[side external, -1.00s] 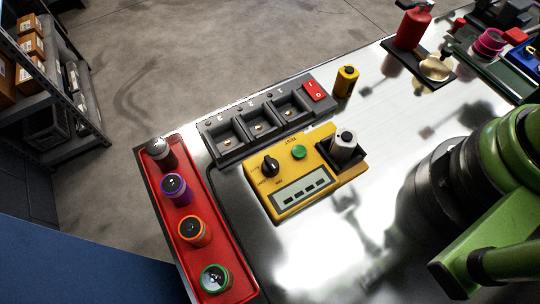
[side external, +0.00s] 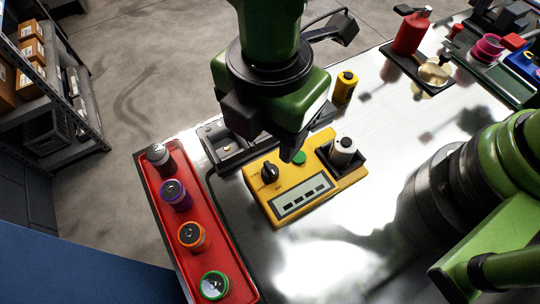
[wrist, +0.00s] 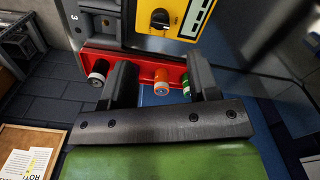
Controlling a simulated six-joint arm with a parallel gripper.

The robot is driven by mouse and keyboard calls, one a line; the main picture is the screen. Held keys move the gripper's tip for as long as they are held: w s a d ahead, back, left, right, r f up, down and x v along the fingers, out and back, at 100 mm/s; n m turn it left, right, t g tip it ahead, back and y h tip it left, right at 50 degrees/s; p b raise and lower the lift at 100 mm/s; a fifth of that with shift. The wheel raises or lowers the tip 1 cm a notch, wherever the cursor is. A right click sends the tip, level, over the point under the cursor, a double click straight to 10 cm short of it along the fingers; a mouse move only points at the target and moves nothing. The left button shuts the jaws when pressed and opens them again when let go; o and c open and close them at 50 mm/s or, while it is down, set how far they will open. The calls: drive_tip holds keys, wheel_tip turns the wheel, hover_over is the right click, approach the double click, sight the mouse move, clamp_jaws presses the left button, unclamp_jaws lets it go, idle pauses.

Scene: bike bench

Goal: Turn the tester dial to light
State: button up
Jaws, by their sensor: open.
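The yellow tester (side external: 292,196) lies on the metal bench, with a black dial (side external: 270,172), a green button (side external: 299,158) and a display. A white and dark cylinder (side external: 343,150) stands in its black cradle. In the wrist view the tester (wrist: 178,15) is at the top, with its dial (wrist: 160,18) beyond the fingers. My gripper (side external: 290,152) hangs above the back part of the tester in the side view, apart from the dial. In the wrist view my gripper (wrist: 163,78) is open and nothing is between its fingers. Which mark the dial points to is too small to read.
A red tray (side external: 212,235) at the bench's left edge holds several ringed cylinders. A dark charger block (side external: 222,147) behind the tester is partly hidden by my arm. A yellow cylinder (side external: 345,87) and a red bottle (side external: 411,33) stand further back. The front bench is clear.

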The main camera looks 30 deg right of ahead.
sight(270, 167)
wheel_tip(270, 167, down, 10)
drive_tip(key=shift+r, duration=0.15)
idle(0.3)
drive_tip(key=c, duration=0.9)
drive_tip(key=shift+m, duration=0.4)
drive_tip(key=m, duration=1.1)
drive_tip(key=shift+m, duration=0.4)
